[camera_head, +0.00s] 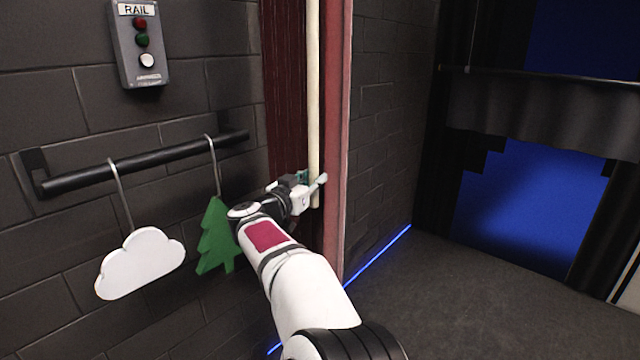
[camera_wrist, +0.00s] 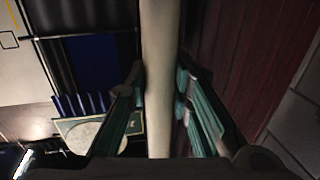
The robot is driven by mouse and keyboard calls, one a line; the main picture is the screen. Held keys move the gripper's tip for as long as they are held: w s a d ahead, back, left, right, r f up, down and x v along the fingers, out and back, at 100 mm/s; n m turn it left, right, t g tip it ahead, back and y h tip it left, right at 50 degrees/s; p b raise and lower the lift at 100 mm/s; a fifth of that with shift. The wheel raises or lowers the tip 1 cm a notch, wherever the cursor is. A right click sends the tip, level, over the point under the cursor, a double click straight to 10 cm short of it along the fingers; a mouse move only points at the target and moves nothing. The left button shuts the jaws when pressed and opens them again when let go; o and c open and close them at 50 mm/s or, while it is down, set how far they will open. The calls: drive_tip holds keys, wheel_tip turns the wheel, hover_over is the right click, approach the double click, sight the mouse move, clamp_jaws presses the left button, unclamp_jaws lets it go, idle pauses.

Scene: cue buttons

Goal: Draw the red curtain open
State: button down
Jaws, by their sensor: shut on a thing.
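The dark red curtain (camera_head: 286,110) hangs in folds at the middle of the head view, beside the block wall. It also fills the right of the wrist view (camera_wrist: 252,60). A long cream rod (camera_head: 314,80) hangs upright in front of it and runs out of the top of the picture. My gripper (camera_head: 313,190) is shut on this rod near its lower end. In the wrist view the rod (camera_wrist: 160,55) passes between the fingers (camera_wrist: 160,105) of my gripper. The curtain's top and lower part are out of view or hidden by my arm.
A lighter red upright strip (camera_head: 337,130) stands just right of the rod. A RAIL button box (camera_head: 138,50) is on the left wall. A white cloud (camera_head: 140,264) and a green tree (camera_head: 214,240) hang from a black bar (camera_head: 90,176). Open floor (camera_head: 470,290) lies right.

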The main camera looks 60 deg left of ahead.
drive_tip(key=shift+a+r, duration=0.1)
drive_tip(key=shift+a, duration=0.15)
drive_tip(key=c, duration=1.4)
unclamp_jaws()
drive_tip(key=shift+a, duration=0.2)
drive_tip(key=shift+s, duration=0.1)
drive_tip(key=shift+v, duration=6)
